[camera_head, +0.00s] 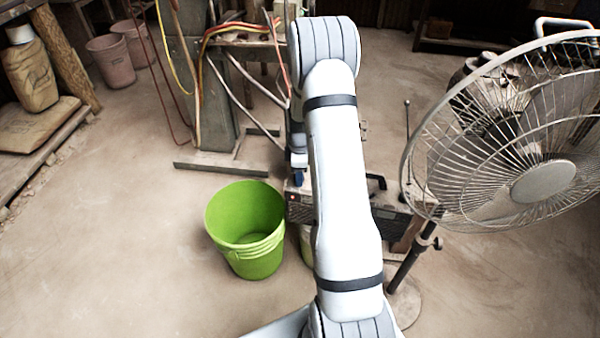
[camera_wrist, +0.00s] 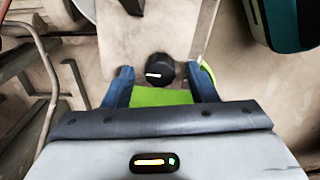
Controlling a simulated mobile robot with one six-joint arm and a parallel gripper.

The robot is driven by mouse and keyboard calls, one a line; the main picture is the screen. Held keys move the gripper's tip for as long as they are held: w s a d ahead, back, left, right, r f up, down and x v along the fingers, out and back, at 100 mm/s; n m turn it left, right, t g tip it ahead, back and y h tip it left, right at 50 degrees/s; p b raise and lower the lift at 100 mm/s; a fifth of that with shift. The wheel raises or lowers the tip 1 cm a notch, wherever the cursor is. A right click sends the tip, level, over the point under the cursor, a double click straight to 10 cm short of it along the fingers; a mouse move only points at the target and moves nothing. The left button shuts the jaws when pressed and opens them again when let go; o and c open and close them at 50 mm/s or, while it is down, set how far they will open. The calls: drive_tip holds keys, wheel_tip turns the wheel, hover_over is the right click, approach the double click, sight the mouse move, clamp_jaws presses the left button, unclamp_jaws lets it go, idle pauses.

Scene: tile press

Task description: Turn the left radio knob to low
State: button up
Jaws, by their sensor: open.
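In the wrist view a black round knob (camera_wrist: 160,71) with a short white mark sits at the lower edge of a pale beige surface (camera_wrist: 150,25). The mark lies roughly horizontal on the left part of the knob. My gripper (camera_wrist: 160,84) is open, with one blue finger on each side of the knob and a visible gap on both sides. I cannot tell how deep the fingertips reach. In the head view my gripper (camera_head: 298,176) shows small and blue, above a dark box (camera_head: 298,212) with a small red light. My arm hides much of that box, and no knob shows there.
A green bucket (camera_head: 252,262) stands on the floor left of the box. A large fan (camera_head: 545,180) stands close on the right. Cables and a metal stand (camera_head: 212,110) are behind. The floor at left is clear.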

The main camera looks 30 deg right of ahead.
wheel_tip(320, 180, up, 7)
drive_tip(key=shift+r+p, duration=0.15)
drive_tip(key=shift+p, duration=0.35)
drive_tip(key=s+a+r+m+t+p, duration=0.1)
drive_tip(key=s+a+r+m+p, duration=0.3)
drive_tip(key=r, duration=0.7)
drive_tip(key=s+a+r+m+p, duration=0.1)
drive_tip(key=s+a+r+p, duration=0.3)
drive_tip(key=r, duration=0.8)
drive_tip(key=s+a+r+m+p, duration=0.3)
drive_tip(key=s+r, duration=0.3)
drive_tip(key=s, duration=0.3)
drive_tip(key=s+a+r+m+t+p, duration=0.1)
drive_tip(key=s+a+r+m+p, duration=0.2)
drive_tip(key=s+r, duration=0.4)
drive_tip(key=shift+s+a+m+t, duration=0.3)
drive_tip(key=shift+s+a+m, duration=0.4)
drive_tip(key=shift+s+a, duration=0.4)
drive_tip(key=shift+w+a, duration=0.1)
drive_tip(key=shift+w, duration=0.05)
